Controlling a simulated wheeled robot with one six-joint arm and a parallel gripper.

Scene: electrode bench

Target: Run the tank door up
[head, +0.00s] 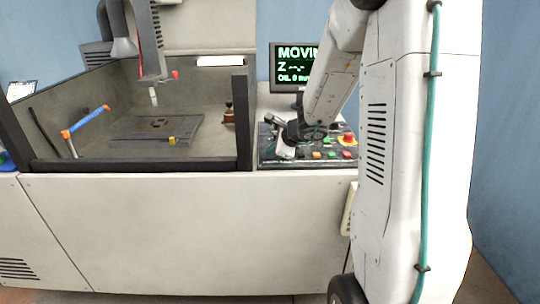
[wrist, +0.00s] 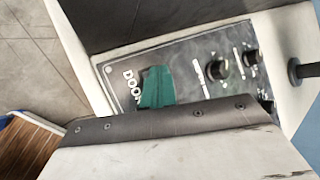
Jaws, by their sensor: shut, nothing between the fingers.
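The tank (head: 90,90) stands at the left of the head view. Its front is open between two dark posts, with a dark rim along the low front edge, so the door looks down. The control panel (head: 320,158) is right of the tank, with coloured buttons and a red knob. My gripper (head: 284,150) is shut and empty at the panel's left end. In the wrist view its teal fingertips (wrist: 157,88) lie over the panel (wrist: 190,60) beside lettering that reads like DOOR. They hide whatever control is there. I cannot tell whether they touch it.
The monitor (head: 295,66) behind the panel reads MOVING, Z without digits, and OIL 0. A plate (head: 155,131), a blue-and-orange bar (head: 85,121) and a small brown item (head: 229,113) are in the tank. A machine head (head: 152,50) hangs above.

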